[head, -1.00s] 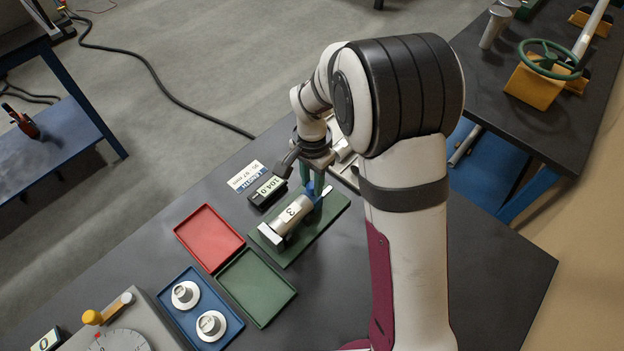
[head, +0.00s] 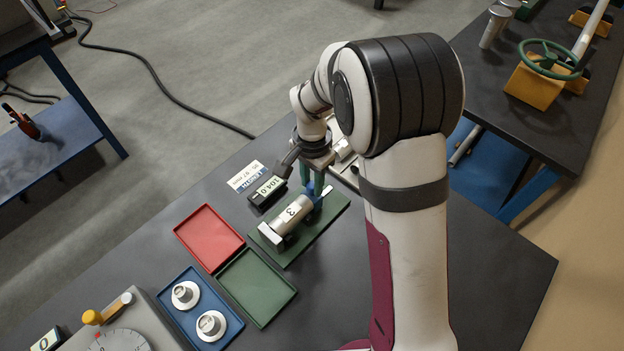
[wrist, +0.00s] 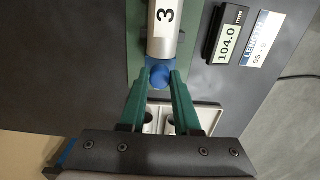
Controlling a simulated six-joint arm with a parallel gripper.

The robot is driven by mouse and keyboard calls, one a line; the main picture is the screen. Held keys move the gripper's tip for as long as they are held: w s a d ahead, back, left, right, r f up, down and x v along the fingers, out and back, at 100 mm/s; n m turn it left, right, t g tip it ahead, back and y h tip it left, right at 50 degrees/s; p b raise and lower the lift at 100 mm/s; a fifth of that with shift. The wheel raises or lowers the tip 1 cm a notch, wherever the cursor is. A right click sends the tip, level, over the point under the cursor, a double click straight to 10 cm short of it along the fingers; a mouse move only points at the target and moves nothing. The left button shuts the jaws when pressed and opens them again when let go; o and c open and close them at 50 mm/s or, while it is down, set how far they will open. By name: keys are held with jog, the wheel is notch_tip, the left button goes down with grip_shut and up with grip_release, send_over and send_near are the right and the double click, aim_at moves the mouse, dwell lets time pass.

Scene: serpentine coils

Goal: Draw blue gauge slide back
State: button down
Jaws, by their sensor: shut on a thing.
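The blue gauge slide (wrist: 159,73) shows in the wrist view between the tips of my green fingers. My gripper (wrist: 158,80) is shut on it. In the head view my gripper (head: 314,184) reaches down at the far right end of the green gauge base (head: 275,252), partly covering the blue slide (head: 309,192). A silver cylinder marked 3 (head: 292,214) lies on the base; in the wrist view the cylinder (wrist: 163,45) is right at the blue slide. The black display (wrist: 228,33) reads 104.0 mm.
A red tray (head: 209,237), an empty green tray (head: 257,287) and a blue tray (head: 232,325) with two silver pieces stand left of and in front of the gauge. A white label card (wrist: 262,39) lies beside the display. A dial box (head: 120,330) is at the lower left.

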dwell(0.3)
jog(key=shift+w+d+r, duration=0.1)
jog(key=shift+w+d, duration=1)
jog(key=shift+w, duration=0.05)
jog(key=c, duration=0.6)
grip_release()
notch_tip(320, 180, up, 16)
jog(key=shift+f, duration=0.15)
